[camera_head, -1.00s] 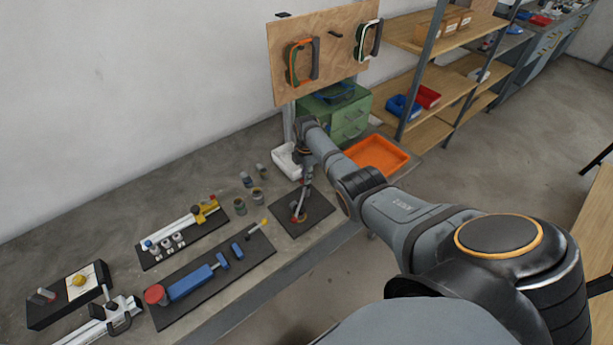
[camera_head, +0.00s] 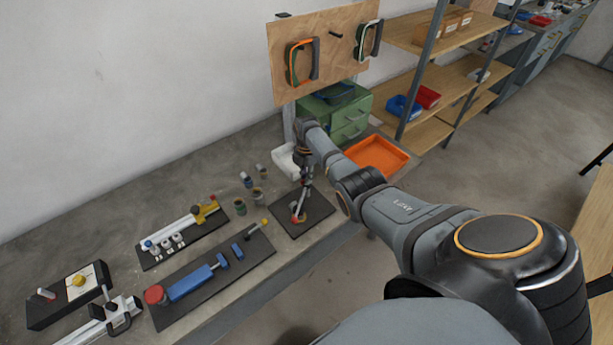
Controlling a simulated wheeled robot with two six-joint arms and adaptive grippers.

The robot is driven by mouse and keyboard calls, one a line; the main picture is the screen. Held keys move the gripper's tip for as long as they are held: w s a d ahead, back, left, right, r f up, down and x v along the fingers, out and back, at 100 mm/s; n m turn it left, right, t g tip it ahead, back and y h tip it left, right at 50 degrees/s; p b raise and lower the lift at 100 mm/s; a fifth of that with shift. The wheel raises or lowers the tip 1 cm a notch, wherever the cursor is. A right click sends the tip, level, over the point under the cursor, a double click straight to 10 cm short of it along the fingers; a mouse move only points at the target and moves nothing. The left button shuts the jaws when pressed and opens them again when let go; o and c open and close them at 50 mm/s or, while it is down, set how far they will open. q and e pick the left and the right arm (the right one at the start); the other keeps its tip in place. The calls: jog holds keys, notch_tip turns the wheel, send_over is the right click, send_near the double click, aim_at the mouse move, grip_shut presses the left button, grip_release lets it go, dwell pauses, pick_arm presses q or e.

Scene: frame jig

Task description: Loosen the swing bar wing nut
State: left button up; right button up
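My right gripper (camera_head: 307,177) points down over a small dark square plate (camera_head: 318,205) on the bench. A small orange-red fixture (camera_head: 298,217) with a slim upright bar stands on that plate, just below the gripper. The gripper is small and partly merged with the bar, so I cannot tell whether its fingers are open, shut or touching it. I cannot make out a wing nut on the fixture at this size. My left gripper is not in view.
A long dark board with a blue clamp (camera_head: 190,283) and a board with a white rail (camera_head: 180,227) lie to the left. Several small cups stand behind. A white bin (camera_head: 285,163) and an orange tray (camera_head: 378,154) flank my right arm. Bare bench shows along the wall.

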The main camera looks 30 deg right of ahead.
jog(key=shift+o, duration=0.9)
jog(key=shift+r, duration=0.1)
notch_tip(320, 180, up, 12)
